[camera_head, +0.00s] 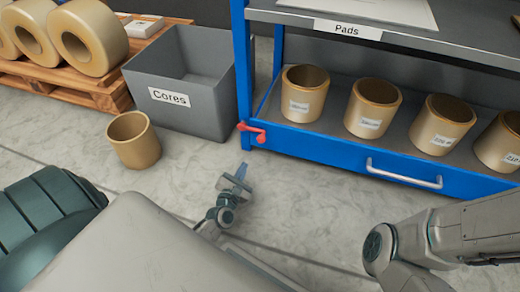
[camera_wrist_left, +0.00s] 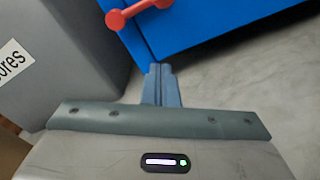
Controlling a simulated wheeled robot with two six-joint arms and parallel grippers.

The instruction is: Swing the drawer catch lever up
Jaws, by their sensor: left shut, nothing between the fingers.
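The red catch lever (camera_head: 252,131) sits at the left front corner of the blue drawer (camera_head: 340,152). It lies about level, its arm reaching to the right from a knob at the left end. It also shows at the top of the left wrist view (camera_wrist_left: 138,11), partly cut off by the frame edge. My left gripper (camera_head: 240,170) is below and in front of the lever, apart from it. Its fingers (camera_wrist_left: 161,72) are shut and empty, pointing toward the drawer's lower corner. My right arm (camera_head: 440,240) shows at the lower right; its gripper is out of view.
A grey bin (camera_head: 185,112) labelled Cores stands just left of the blue frame. A loose cardboard core (camera_head: 134,140) stands on the floor before it. Several cores stand in the drawer, which has a metal handle (camera_head: 404,174). The floor around my left gripper is clear.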

